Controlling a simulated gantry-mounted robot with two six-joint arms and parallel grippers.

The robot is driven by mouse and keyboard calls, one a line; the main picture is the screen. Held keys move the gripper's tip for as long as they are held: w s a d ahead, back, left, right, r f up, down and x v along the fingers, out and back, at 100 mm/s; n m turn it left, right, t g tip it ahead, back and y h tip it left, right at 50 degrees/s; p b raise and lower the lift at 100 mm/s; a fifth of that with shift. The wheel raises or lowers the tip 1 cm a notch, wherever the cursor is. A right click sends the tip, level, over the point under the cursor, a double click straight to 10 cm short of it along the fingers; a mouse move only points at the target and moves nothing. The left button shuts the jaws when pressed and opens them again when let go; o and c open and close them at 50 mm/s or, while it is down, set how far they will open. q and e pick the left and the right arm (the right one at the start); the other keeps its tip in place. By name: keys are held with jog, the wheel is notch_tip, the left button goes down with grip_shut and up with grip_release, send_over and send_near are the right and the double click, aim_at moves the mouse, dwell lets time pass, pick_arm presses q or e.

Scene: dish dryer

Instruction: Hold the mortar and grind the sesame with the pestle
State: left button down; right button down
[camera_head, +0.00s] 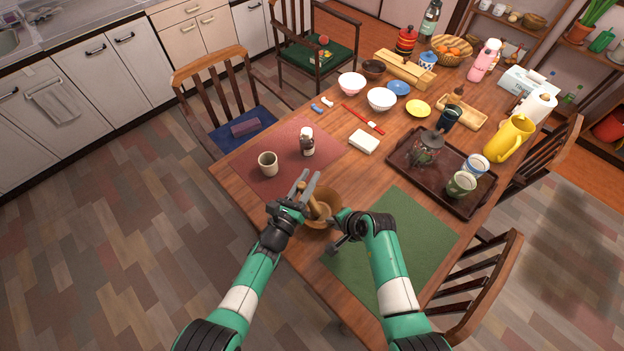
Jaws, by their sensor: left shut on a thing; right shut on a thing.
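The brown mortar (332,199) sits at the near edge of the table, partly hidden by both grippers. The wooden pestle (316,209) stands in the mortar; its upper part is close against my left gripper (306,186), whose grey fingers reach over the mortar and are shut on the pestle. My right gripper (337,234) is at the mortar's right, near side and is shut on its rim; its fingertips are partly hidden by my wrist. I cannot make out the sesame inside the mortar.
A green mat (425,230) lies to the right. The dark tray (478,197) holds a glass pot and cups. Bowls and plates stand farther back.

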pick_arm(q)
jog(key=shift+s+a+f, duration=0.1)
jog(key=shift+a+f, duration=0.05)
jog(key=shift+s+a, duration=0.35)
jog(key=shift+s, duration=0.05)
jog(key=shift+s+d, duration=0.35)
jog(key=shift+d, duration=0.4)
jog(key=shift+w+d, duration=0.4)
jog(key=shift+d, duration=0.45)
dwell(0.6)
dwell(0.5)
